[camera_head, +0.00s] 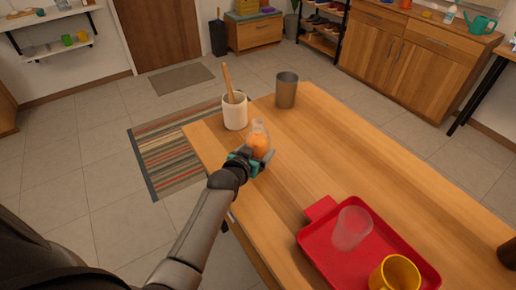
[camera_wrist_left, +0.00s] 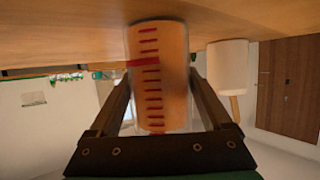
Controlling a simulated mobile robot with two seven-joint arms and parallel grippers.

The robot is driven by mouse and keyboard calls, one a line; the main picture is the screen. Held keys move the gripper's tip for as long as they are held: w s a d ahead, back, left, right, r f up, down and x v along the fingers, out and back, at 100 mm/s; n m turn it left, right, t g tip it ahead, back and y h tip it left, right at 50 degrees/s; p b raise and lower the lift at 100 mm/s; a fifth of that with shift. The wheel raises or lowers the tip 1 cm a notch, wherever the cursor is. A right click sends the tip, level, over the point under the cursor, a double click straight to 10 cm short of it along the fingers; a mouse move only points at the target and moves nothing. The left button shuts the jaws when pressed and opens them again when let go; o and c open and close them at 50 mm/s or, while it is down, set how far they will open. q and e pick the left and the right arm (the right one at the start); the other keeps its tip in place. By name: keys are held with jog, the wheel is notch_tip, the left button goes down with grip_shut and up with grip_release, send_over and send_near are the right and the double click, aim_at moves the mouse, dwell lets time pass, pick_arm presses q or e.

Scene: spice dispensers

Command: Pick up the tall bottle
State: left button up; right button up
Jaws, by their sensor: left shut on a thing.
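The tall bottle (camera_head: 259,141) is clear with orange contents and stands about upright near the left edge of the wooden table. In the left wrist view, which is upside down, the bottle (camera_wrist_left: 158,60) shows red graduation marks and sits between the two fingers. My left gripper (camera_head: 251,157) is shut on the bottle, reaching it from the near left side. The bottle's base is at or very close to the tabletop; I cannot tell whether it touches. My right gripper is not in view.
A white crock (camera_head: 235,114) with a wooden utensil stands just behind the bottle, and a grey metal cup (camera_head: 287,90) beyond it. A red tray (camera_head: 315,258) holds a clear tumbler (camera_head: 351,228) and a yellow mug (camera_head: 394,274) at front right. The table's middle (camera_head: 345,150) is clear.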

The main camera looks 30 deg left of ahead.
pick_arm(q)
grip_shut()
jog(key=shift+r, duration=0.25)
jog(key=shift+r+p, duration=0.55)
jog(key=shift+r, duration=0.5)
notch_tip(320, 180, up, 13)
jog(key=p, duration=0.4)
jog(key=shift+f, duration=0.15)
jog(key=shift+r+p, duration=0.65)
jog(key=shift+r, duration=1.7)
